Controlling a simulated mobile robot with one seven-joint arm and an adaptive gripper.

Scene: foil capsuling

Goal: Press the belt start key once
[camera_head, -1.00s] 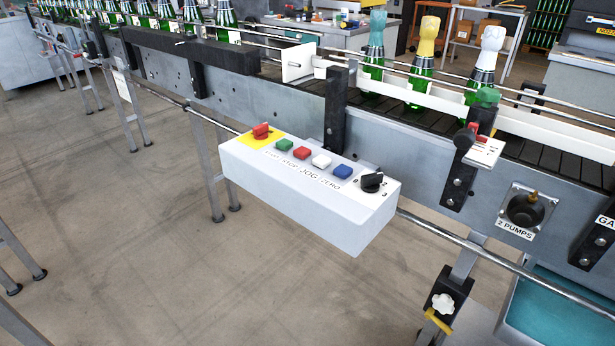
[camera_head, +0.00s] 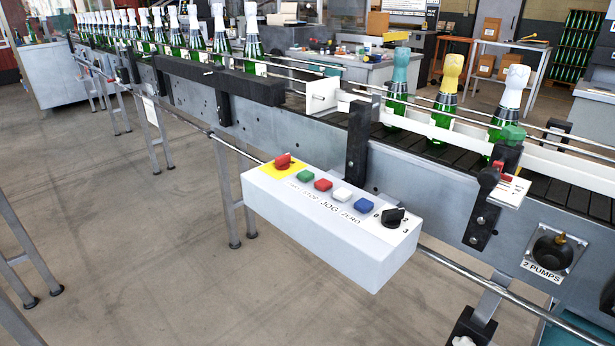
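A white control box (camera_head: 318,232) is mounted on the front of the conveyor. On its top sits a row of keys: a green key (camera_head: 305,176) over the label START, a red key (camera_head: 323,184) over STOP, a white key (camera_head: 342,194) over JOG and a blue key (camera_head: 364,205) over ZERO. A red knob (camera_head: 283,161) on a yellow patch is at the left end, and a black rotary selector (camera_head: 394,216) is at the right end. Nothing covers the keys. My gripper is not in view.
The conveyor belt (camera_head: 440,152) carries bottles with teal, yellow and white foil at the right, and a row of white-topped bottles at the left. A red-black lever (camera_head: 490,178) and a pump knob (camera_head: 551,250) are right of the box. The floor (camera_head: 150,270) in front is clear.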

